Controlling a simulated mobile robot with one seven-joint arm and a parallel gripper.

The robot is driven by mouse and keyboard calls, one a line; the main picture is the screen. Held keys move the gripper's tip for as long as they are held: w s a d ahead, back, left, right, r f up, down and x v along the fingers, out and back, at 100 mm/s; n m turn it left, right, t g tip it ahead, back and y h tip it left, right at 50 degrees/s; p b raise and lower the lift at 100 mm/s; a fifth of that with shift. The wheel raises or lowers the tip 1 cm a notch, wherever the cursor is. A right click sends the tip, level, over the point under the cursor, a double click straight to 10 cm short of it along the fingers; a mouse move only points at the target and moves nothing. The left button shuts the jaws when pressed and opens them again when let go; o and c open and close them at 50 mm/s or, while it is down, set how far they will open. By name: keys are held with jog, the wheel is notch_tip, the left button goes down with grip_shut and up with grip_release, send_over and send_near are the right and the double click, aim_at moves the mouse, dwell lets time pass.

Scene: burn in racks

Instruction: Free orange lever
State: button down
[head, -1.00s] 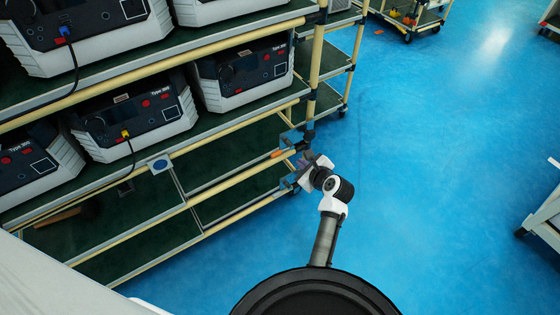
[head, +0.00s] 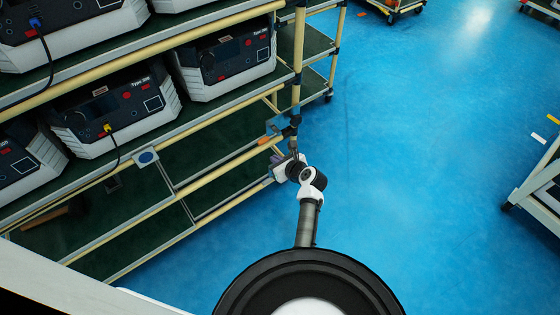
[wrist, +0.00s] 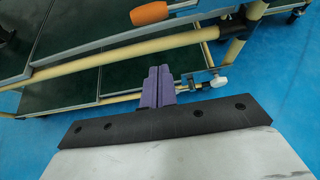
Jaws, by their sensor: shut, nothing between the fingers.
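The orange lever (wrist: 150,13) shows as a rounded orange grip at the top of the wrist view, above the rack's pale yellow rail. In the head view an orange piece (head: 263,142) shows at the rack's near right corner post. My gripper (wrist: 158,72) has purple fingers pressed together with nothing between them. In the wrist view the fingertips lie below the lever, apart from it in the picture. In the head view my gripper (head: 275,162) is beside the corner post, partly hidden by my wrist. I cannot tell whether it touches the rack.
The rack (head: 222,173) has yellow tube rails and dark green shelves. Several grey-and-black Type 360 units stand on the upper shelves, some with cables. A blue round button plate (head: 147,157) sits on the shelf edge. Blue floor (head: 420,150) lies open to the right.

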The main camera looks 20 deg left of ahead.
jog(key=w+a, duration=0.1)
jog(key=a, duration=0.1)
jog(key=w+a+r, duration=0.1)
jog(key=w+a, duration=0.1)
jog(key=shift+w+a+r+p, duration=0.1)
jog(key=shift+r+p, duration=0.05)
jog(key=shift+p, duration=0.15)
jog(key=shift+r, duration=0.1)
jog(key=shift+r+p, duration=0.15)
jog(key=shift+p, duration=0.5)
